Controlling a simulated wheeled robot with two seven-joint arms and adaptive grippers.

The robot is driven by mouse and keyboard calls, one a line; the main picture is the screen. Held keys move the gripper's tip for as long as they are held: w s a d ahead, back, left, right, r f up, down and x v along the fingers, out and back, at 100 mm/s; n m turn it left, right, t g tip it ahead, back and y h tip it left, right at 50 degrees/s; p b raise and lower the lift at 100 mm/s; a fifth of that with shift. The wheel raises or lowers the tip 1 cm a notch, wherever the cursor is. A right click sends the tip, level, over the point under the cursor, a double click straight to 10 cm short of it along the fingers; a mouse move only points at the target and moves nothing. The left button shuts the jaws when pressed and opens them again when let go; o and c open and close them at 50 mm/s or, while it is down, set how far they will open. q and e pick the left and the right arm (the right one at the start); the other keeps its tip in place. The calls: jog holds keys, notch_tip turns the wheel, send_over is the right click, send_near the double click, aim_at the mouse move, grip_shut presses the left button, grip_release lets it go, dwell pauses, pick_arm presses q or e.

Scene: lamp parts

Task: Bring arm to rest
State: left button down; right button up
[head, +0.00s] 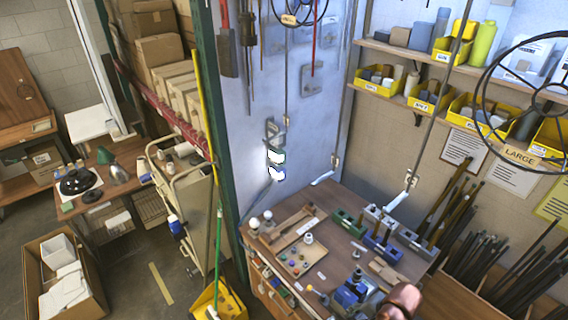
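Neither of my grippers shows in the head view, and I cannot see my arms for certain. Small parts that look like lamp parts lie on a wooden table (127,150) at the left. Among them are a black round disc (76,182), a dark green shade-like piece (104,155) and a grey cone-shaped piece (119,173). A copper-brown rounded object (403,299) shows at the bottom edge, right of centre; I cannot tell what it is.
A workbench with a wooden tray (301,262), several blocks and a blue tool (352,293) stands at lower centre. A cream cart (186,195), a yellow bucket (229,301) and an open cardboard box (92,291) stand left. Shelves with yellow bins (374,84) line the right wall.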

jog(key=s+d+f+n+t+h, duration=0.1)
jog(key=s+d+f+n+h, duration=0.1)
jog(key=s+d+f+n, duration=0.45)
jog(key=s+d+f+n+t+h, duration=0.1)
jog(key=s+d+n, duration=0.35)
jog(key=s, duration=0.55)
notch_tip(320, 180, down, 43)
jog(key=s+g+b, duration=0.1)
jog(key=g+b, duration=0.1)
jog(key=b, duration=1.1)
pick_arm(q)
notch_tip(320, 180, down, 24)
jog(key=b, duration=1.1)
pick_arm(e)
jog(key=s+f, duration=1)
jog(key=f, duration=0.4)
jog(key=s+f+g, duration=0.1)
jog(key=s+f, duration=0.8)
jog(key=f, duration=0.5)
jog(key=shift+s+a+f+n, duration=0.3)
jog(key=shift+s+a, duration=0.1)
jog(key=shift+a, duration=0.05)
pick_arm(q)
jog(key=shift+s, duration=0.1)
